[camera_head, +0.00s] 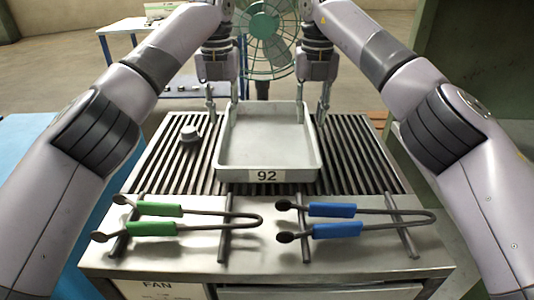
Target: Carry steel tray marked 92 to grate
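The grey steel tray marked 92 (267,176) is empty and upright. It appears to rest on the dark slatted grate (350,165), near its middle, with the label facing the front. My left gripper (222,108) is at the tray's far left corner, with its fingers spread apart near the left wall. My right gripper (311,110) is at the far right corner, its fingers also spread apart near the right wall. Neither gripper visibly squeezes the tray; contact at the far walls is hard to tell.
Green-handled tongs (155,209) and blue-handled tongs (332,210) lie on rests in front. A green fan (265,40) stands behind. A blue surface (25,150) is at left.

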